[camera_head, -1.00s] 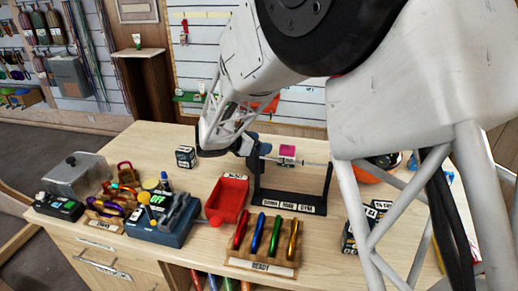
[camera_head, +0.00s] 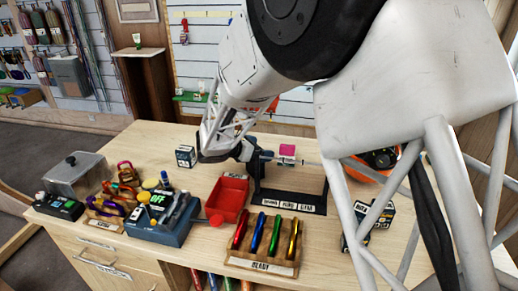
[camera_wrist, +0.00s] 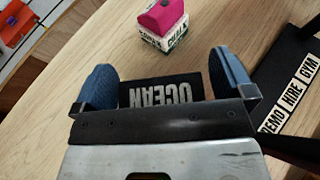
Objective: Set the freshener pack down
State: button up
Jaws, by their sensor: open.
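The freshener pack (camera_wrist: 162,93), a dark piece with white OCEAN lettering, shows in the wrist view between my fingers. Its near part is hidden by my gripper's own body. My gripper (camera_wrist: 165,78) is open, with one blue finger on each side of the pack and a visible gap, wider at the right. The pack appears low at the wooden tabletop, though its contact with the wood is not clear. In the head view my gripper (camera_head: 250,153) is over the back middle of the table, and I cannot make out the pack there.
A pink block (camera_wrist: 162,14) sits on a small white lettered box (camera_wrist: 165,38) just beyond my fingers. The black DEMO HIRE GYM stand (camera_head: 290,202) is close on the right. A red tray (camera_head: 229,199) and a small dark box (camera_head: 185,156) are nearby. Bare wood lies left of my fingers.

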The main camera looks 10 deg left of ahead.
jog(key=shift+r, duration=0.15)
jog(key=shift+s+a, duration=0.1)
jog(key=v, duration=1.1)
jog(key=shift+s+a+r, duration=0.25)
jog(key=shift+d, duration=0.1)
dwell(0.5)
